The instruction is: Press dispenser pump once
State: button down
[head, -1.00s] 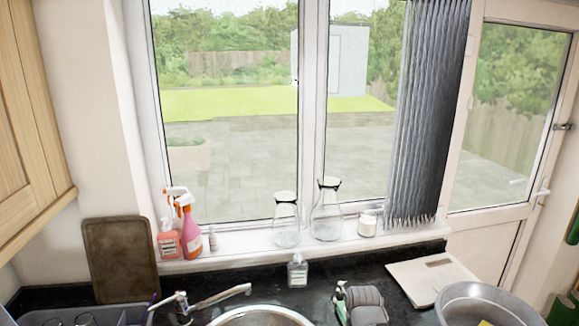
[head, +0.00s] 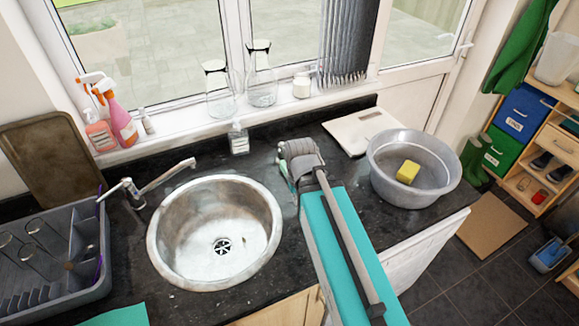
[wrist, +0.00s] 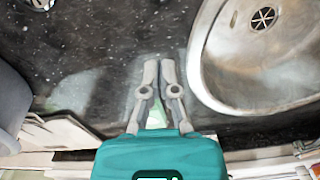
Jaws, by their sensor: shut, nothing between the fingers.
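The dispenser (head: 239,141) is a small clear grey bottle with a pale label and a pump top. It stands upright on the black counter behind the sink, below the window sill, in the head view. I cannot make it out in the wrist view. My gripper (wrist: 159,66) is shut and empty, its two grey fingers side by side over dark counter beside the sink. In the head view my arm's wrist end is to the right of the dispenser, apart from it, and largely hides the fingers.
The round steel sink (head: 216,232) and its tap (head: 165,177) lie left of my arm. A grey basin (head: 387,185) with a yellow sponge (head: 408,172) stands right. Glass flasks (head: 262,80) and spray bottles (head: 119,118) line the sill. A dish rack (head: 75,262) is at left.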

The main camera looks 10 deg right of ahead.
jog(key=c, duration=0.8)
grip_release()
jog(key=shift+w, duration=0.3)
jog(key=o, duration=0.8)
jog(key=w, duration=0.1)
jog(key=w+p, duration=0.1)
jog(key=w, duration=0.1)
jog(key=w+r, duration=0.1)
jog(key=w, duration=0.1)
jog(key=shift+w+d+r, duration=0.1)
jog(key=shift+w+d, duration=0.05)
jog(key=shift+d, duration=0.15)
jog(key=w+d+r+n+p, duration=0.1)
jog(key=w, duration=0.7)
jog(key=w+d+r+n+p, duration=0.1)
jog(key=w+r+p, duration=0.1)
jog(key=w, duration=0.6)
jog(key=shift+w+d, duration=0.3)
jog(key=shift+w, duration=0.05)
jog(key=shift+f, duration=0.1)
notch_tip(320, 180, down, 13)
jog(key=b, duration=1.3)
jog(key=shift+f, duration=0.2)
